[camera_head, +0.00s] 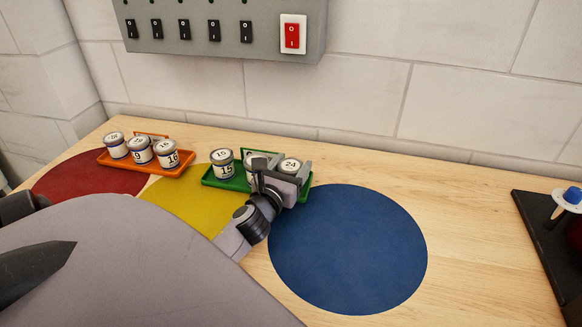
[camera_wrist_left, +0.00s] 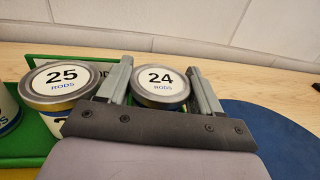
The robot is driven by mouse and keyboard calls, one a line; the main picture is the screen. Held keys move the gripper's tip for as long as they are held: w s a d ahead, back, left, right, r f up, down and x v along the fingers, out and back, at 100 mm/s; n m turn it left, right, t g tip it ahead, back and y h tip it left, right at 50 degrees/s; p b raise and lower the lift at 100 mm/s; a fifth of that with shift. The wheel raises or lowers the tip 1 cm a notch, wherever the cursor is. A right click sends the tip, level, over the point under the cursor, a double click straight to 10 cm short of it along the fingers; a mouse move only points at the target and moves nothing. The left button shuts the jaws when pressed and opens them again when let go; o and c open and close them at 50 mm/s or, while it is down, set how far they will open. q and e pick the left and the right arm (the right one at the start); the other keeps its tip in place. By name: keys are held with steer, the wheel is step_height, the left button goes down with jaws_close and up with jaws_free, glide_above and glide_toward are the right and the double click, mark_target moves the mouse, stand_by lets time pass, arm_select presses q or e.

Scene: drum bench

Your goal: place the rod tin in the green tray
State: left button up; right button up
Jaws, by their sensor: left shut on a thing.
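The rod tin labelled 24 (camera_head: 290,164) is a small can with a pale lid reading "24 RODS". My left gripper (camera_head: 283,172) is shut on it, with one finger on each side, and its lid shows between the fingers in the left wrist view (camera_wrist_left: 160,83). The tin is at the right end of the green tray (camera_head: 233,185). The gripper hides its base, so I cannot tell whether it touches the tray floor. A tin labelled 25 (camera_wrist_left: 60,80) and a tin labelled 15 (camera_head: 223,164) stand in the tray to its left. My right gripper is not in view.
An orange tray (camera_head: 180,172) with three tins stands at the left, near a red disc (camera_head: 85,178). A yellow disc (camera_head: 185,208) and a blue disc (camera_head: 350,250) lie on the bench. A dark tray (camera_head: 545,240) is at the far right. A switch box (camera_head: 175,45) hangs above.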

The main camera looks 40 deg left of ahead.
arm_select(q)
steer(key=shift+f, duration=0.1)
steer(key=o, duration=0.9)
steer(key=shift+f, duration=0.1)
steer(key=shift+r, duration=0.3)
steer(key=shift+s+d+f, duration=0.1)
steer(key=shift+s+f, duration=0.1)
steer(key=shift+s, duration=0.1)
steer(key=b+v, duration=0.1)
steer(key=v, duration=1)
steer(key=shift+s+r+b, duration=0.15)
steer(key=shift+s+b, duration=0.05)
steer(key=shift+b, duration=0.1)
